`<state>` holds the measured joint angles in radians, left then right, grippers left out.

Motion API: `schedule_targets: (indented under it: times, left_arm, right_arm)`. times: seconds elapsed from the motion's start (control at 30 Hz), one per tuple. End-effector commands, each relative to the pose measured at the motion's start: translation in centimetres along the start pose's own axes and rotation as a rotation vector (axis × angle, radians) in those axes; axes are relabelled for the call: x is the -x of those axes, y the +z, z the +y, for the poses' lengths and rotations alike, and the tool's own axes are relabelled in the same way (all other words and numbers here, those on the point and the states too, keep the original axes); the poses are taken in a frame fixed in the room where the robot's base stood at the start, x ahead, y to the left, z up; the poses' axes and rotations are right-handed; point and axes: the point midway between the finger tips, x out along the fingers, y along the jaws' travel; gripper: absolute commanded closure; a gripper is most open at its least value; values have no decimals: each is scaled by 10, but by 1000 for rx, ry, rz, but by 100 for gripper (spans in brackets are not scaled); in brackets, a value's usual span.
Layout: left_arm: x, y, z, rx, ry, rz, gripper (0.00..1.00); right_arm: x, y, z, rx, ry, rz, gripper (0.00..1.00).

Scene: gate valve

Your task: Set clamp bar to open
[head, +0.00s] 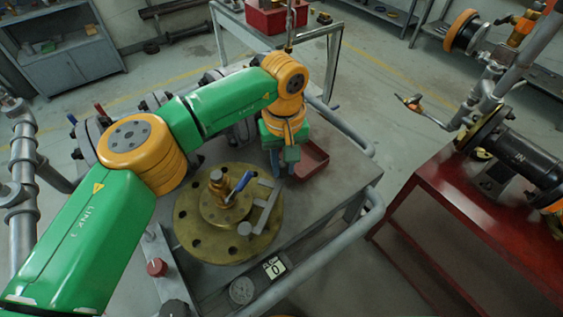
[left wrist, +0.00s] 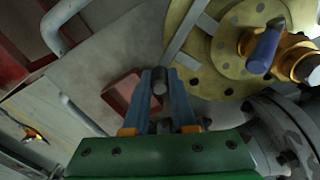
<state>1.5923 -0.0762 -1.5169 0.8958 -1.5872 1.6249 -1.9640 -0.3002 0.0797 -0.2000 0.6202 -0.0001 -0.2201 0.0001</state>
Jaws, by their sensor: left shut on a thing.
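The brass round flange (head: 205,238) lies on the grey bench, with a brass valve stem (head: 217,185) and a blue lever (head: 239,186) at its middle. A grey clamp bar (head: 266,208) lies across the flange's right side; it also shows in the left wrist view (left wrist: 191,42). My left gripper (head: 283,172) points down at the flange's far right edge. In the left wrist view its blue-grey fingers (left wrist: 160,82) are shut on a short dark grey post, which looks like the clamp bar's handle end. The join between post and bar is partly hidden. My right gripper is not in view.
A red tray (head: 312,160) sits just right of my left gripper. Grey pipe flanges (head: 88,140) stand behind the bench's left side. A grey rail (head: 325,240) runs along the bench's edge. A red table (head: 455,215) with a black pipe stands at right, across clear floor.

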Motion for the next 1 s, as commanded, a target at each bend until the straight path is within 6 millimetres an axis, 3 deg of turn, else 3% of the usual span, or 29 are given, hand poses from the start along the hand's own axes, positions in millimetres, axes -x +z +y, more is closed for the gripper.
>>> schedule_targets:
  times: [0.17,0.2,0.3,0.63,0.9,1.0]
  left_arm:
    - [0,0,0,1,1,-1,100]
    - [0,0,0,1,1,-1,68]
    - [0,0,0,1,1,-1,45]
    - [5,-1,0,2,2,2,45]
    - [61,-1,1,2,2,2,45]
    - [70,0,0,2,1,1,45]
  right_arm:
    - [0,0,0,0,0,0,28]
    - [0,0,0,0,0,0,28]
    - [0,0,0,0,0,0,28]
    - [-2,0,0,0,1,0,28]
    - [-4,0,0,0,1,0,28]
    - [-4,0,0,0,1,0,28]
